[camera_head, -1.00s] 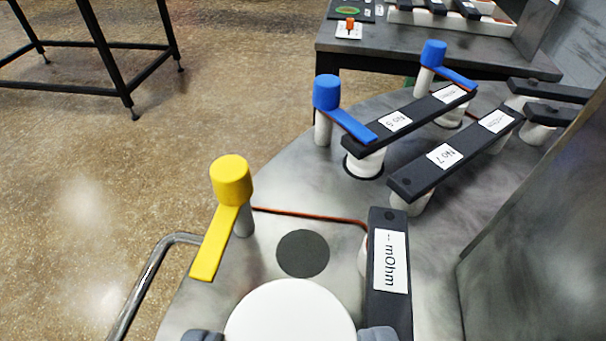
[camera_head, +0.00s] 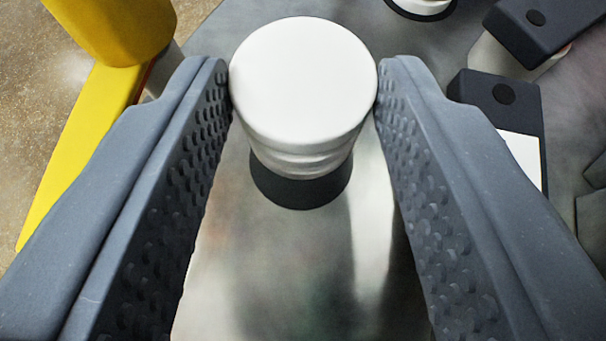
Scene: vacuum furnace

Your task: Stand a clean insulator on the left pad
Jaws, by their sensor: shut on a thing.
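A white ribbed insulator (camera_head: 302,85) stands upright between the fingertips of my gripper (camera_head: 303,90). Both fingers touch its upper rim, left and right, so the gripper is shut on it. Its white top looks clean. A dark round pad (camera_head: 300,192) shows directly below it, with its front edge visible and the rest hidden by the insulator. I cannot tell whether the insulator's foot touches the pad or hangs just above it.
A yellow clamp with a round knob (camera_head: 112,25) and a flat arm (camera_head: 75,140) stands close by my left finger. A dark bar with a white label (camera_head: 520,155) lies right of my right finger. More dark bars (camera_head: 535,25) are at upper right. Bare metal plate (camera_head: 290,270) lies in front.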

